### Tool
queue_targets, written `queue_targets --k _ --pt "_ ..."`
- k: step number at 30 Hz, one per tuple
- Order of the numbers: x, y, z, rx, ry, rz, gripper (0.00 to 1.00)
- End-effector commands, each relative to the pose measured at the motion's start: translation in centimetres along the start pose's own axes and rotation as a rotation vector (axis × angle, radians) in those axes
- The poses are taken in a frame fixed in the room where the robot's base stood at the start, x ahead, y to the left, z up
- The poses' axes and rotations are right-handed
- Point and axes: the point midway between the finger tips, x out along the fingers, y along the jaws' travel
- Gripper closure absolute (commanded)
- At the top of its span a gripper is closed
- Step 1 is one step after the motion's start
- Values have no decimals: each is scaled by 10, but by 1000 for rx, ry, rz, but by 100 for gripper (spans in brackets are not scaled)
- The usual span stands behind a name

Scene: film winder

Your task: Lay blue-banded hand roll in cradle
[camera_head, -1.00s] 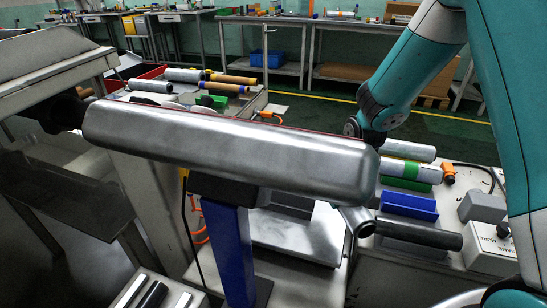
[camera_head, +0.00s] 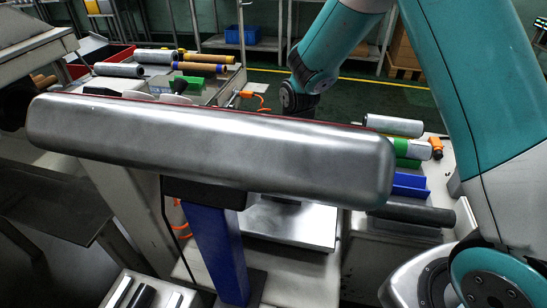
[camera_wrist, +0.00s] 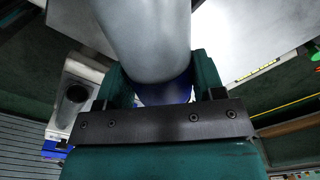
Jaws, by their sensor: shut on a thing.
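In the wrist view, my gripper (camera_wrist: 160,82) is shut on a thick grey roll (camera_wrist: 148,32). A blue band (camera_wrist: 166,93) shows on the roll between the two teal fingers. In the head view, the gripper and the held roll are hidden behind a long silver housing. A blue holder (camera_head: 409,184), which may be the cradle, stands on the right bench, partly hidden by the housing's right end. A green holder (camera_head: 409,163) is behind it, with a pale, green-banded roll (camera_head: 412,148) at it. I cannot tell which holder is the task's cradle.
The silver housing (camera_head: 210,150) on a blue post (camera_head: 218,250) crosses the middle of the head view. A dark roll (camera_head: 412,214) lies in front of the blue holder.

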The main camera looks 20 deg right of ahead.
Motion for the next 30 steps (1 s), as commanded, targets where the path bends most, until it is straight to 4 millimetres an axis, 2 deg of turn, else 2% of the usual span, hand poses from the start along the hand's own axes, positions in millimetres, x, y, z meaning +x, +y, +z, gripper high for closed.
queue_targets --k 6,13,18,22,30 --pt "1 -20 19 427 8 -6 68" --pt "0 -32 34 761 12 -11 68" --pt "1 -36 38 865 13 -13 68" --pt "6 -36 38 882 13 -13 68" --pt "35 -36 38 880 13 -13 68"
